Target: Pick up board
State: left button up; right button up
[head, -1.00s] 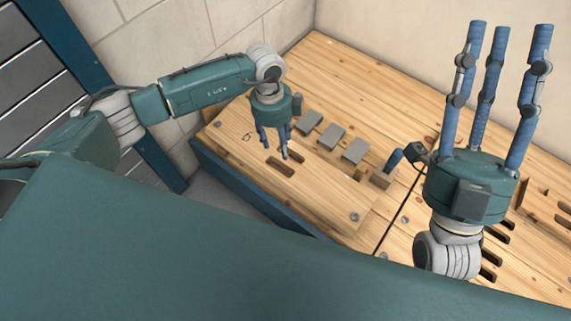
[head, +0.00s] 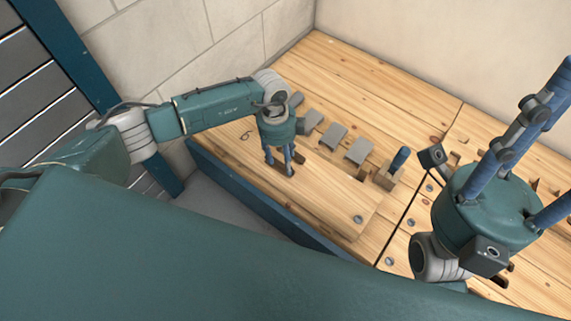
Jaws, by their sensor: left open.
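The board (head: 325,199) is a pale wooden panel lying flat on the left part of the wooden bench, with a dark slot cut through it and a round metal bolt near its right corner. My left gripper (head: 281,168) is open and points down, its blue fingers at the dark slot. The fingertips and the gripper's body hide part of the slot, so I cannot tell whether they touch the board or reach into the slot. My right gripper (head: 538,125) is at the right edge, open with its blue fingers spread, apart from the board and partly out of frame.
Several grey blocks (head: 333,136) stand in a row behind the board. A wooden block with a blue peg (head: 398,160) is at its right. The bench (head: 390,85) is clear at the back. Walls close off the back and left. A slatted panel (head: 45,95) stands far left.

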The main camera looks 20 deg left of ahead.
pick_arm(q)
jog(key=shift+f, duration=0.15)
jog(key=shift+c, duration=0.3)
grip_shut()
jog(key=shift+w, duration=0.1)
